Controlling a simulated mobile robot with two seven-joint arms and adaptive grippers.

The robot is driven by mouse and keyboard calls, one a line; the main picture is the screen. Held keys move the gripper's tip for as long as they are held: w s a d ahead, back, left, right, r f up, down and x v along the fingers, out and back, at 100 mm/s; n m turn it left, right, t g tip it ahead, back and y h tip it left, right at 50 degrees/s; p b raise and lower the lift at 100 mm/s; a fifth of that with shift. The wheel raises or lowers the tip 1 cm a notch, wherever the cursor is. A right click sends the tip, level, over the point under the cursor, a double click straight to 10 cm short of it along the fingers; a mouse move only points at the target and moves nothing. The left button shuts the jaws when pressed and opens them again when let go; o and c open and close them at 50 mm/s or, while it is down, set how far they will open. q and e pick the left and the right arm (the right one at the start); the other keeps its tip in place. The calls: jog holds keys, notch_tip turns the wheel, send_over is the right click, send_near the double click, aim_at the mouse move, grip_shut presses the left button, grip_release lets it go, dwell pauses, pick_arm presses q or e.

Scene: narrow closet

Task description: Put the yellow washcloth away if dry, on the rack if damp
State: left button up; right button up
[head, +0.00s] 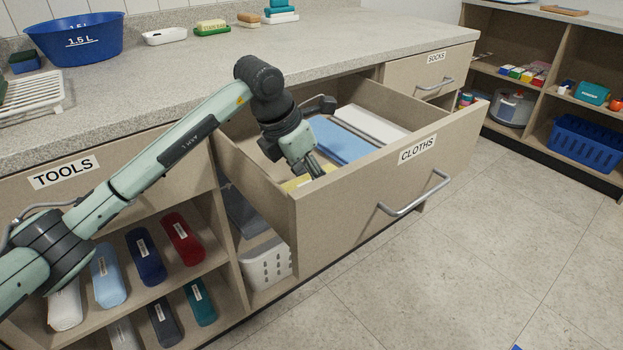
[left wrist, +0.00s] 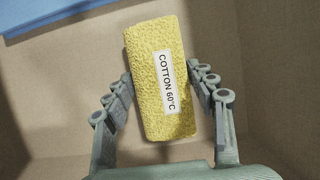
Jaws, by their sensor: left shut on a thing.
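The yellow washcloth (left wrist: 155,110) is a folded, textured block with a white label reading "COTTON 60°C". My left gripper (left wrist: 160,74) is shut on it, one finger on each long side. In the head view part of the washcloth (head: 294,184) shows inside the open CLOTHS drawer (head: 350,205), near its left front corner. I cannot tell whether it touches the drawer floor. No damp patch is visible on it. A blue cloth (head: 340,140) and a white cloth (head: 372,124) lie further right in the drawer. A white slatted rack (head: 32,92) stands on the counter at left.
A blue basin (head: 78,40), a white dish (head: 165,36) and soap dishes stand along the back of the counter. The SOCKS drawer (head: 430,74) is shut.

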aim_at(304, 182)
pick_arm(q)
jog(key=shift+f, duration=0.25)
pick_arm(e)
jog(key=shift+f, duration=0.15)
pick_arm(q)
jog(key=o, duration=1.2)
jog(key=shift+c, duration=0.2)
pick_arm(e)
jog(key=shift+w+r, duration=0.15)
jog(key=shift+r, duration=0.2)
pick_arm(q)
jog(key=shift+r, duration=0.2)
jog(key=v, duration=0.4)
jog(key=shift+r, duration=0.1)
jog(key=v, duration=0.6)
jog(key=shift+r+b, duration=0.15)
jog(key=shift+b, duration=0.15)
jog(key=shift+s+a+r, duration=0.15)
jog(key=shift+a+r, duration=0.1)
jog(key=shift+r, duration=0.35)
pick_arm(e)
jog(key=shift+s+r, duration=0.4)
